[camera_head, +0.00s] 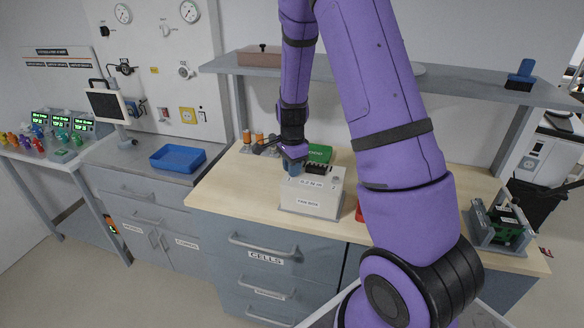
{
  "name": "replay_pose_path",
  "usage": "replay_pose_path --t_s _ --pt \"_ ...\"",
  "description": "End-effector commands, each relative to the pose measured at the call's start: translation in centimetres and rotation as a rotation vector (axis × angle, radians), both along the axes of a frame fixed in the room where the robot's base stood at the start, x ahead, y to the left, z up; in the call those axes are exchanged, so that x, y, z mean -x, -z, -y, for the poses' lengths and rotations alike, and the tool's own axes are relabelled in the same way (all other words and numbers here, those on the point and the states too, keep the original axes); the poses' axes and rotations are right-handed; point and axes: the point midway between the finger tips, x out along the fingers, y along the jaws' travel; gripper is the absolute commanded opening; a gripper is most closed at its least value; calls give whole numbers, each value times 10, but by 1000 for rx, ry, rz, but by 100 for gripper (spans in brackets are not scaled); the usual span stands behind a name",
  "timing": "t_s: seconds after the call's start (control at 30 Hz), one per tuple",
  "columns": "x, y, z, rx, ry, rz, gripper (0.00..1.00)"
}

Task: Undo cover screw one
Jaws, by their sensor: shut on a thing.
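A pale box (312,197) with printed labels stands on the wooden worktop (233,188). My gripper (292,162) points down over the left part of its top and is shut on a small blue thing (291,169), which looks like a tool handle. Its lower end meets or nearly meets the box top; I cannot tell which. A round knob or cap (336,171) shows at the box's right top corner. No cover screw can be made out at this size.
A green box (320,153) stands behind the pale box. A red thing (359,212) is partly hidden by my arm. A grey fixture with a green board (503,228) stands at the right. A blue tray (178,158) lies on the left counter. A shelf (455,87) runs above.

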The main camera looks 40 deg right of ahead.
Motion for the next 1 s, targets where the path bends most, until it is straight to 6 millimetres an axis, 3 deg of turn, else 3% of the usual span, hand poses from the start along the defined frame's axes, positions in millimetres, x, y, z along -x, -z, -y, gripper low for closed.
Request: replay_pose_path --t_s 0.27,1.0 --pt "0 0 1 1 -173 1 0" --pt "0 0 1 1 -872 2 0"
